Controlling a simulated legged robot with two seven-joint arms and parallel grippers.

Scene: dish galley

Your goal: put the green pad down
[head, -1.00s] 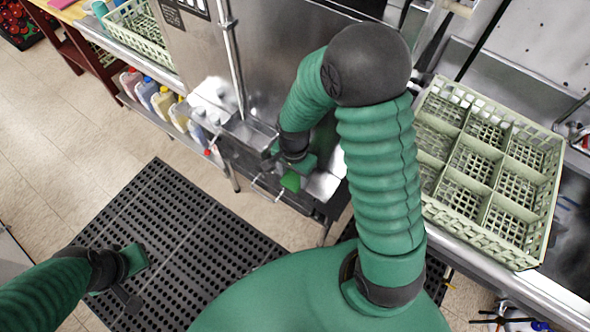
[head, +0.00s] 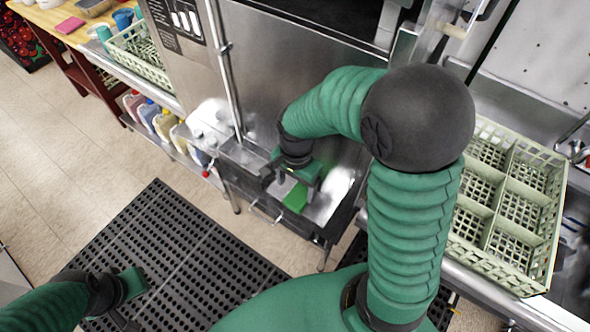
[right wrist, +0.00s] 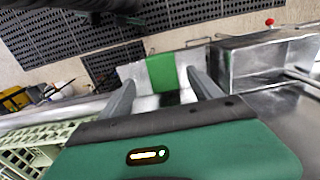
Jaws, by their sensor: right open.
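The green pad (head: 296,197) lies on a shiny metal ledge (head: 322,210) low at the front of the steel machine, as far as I can tell. It also shows in the right wrist view (right wrist: 162,72), in the gap between my right fingers. My right gripper (head: 290,183) is open just above and beside the pad. In the right wrist view its two fingers (right wrist: 160,82) stand wide apart, with neither seen pressing on the pad. My left gripper (head: 133,296) is low at the left over the black mat, away from the pad; its fingers are not clear.
A steel machine (head: 270,75) stands behind the ledge. A pale green dish rack (head: 512,255) sits on the counter at right, close to my right arm. Several jugs (head: 163,124) stand on a low shelf at left. A black perforated mat (head: 185,250) covers the floor.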

